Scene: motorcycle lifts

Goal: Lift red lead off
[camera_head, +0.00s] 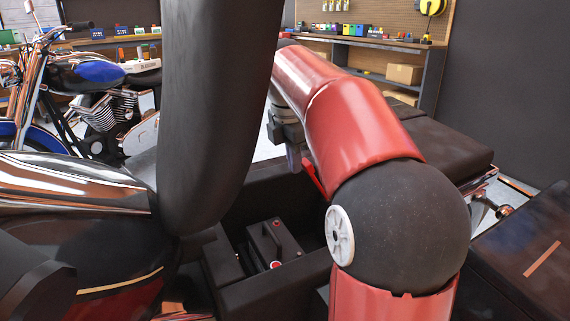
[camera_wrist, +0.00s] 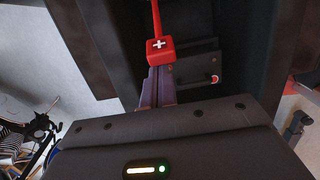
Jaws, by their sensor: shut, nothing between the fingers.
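The red lead (camera_wrist: 156,18) shows in the wrist view, ending in a red block (camera_wrist: 161,46) marked with a white plus. My gripper (camera_wrist: 157,72) is shut, its fingers together just below that block in the picture; I cannot tell whether they touch it. The dark battery (camera_head: 274,243) sits in the open bay under the seat, with a handle and a red-ringed post (camera_head: 275,265). The battery (camera_wrist: 190,72) and its red-ringed post (camera_wrist: 214,79) also show right of the fingers in the wrist view. The red block appears apart from this post. In the head view, my arm partly hides the gripper.
Dark bay walls (camera_head: 262,292) surround the battery closely. The motorcycle's chrome-and-black tank (camera_head: 70,185) is at left, and a dark seat (camera_head: 440,145) lies behind my arm. A second, blue motorcycle (camera_head: 90,75) and workbenches (camera_head: 385,48) stand farther back.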

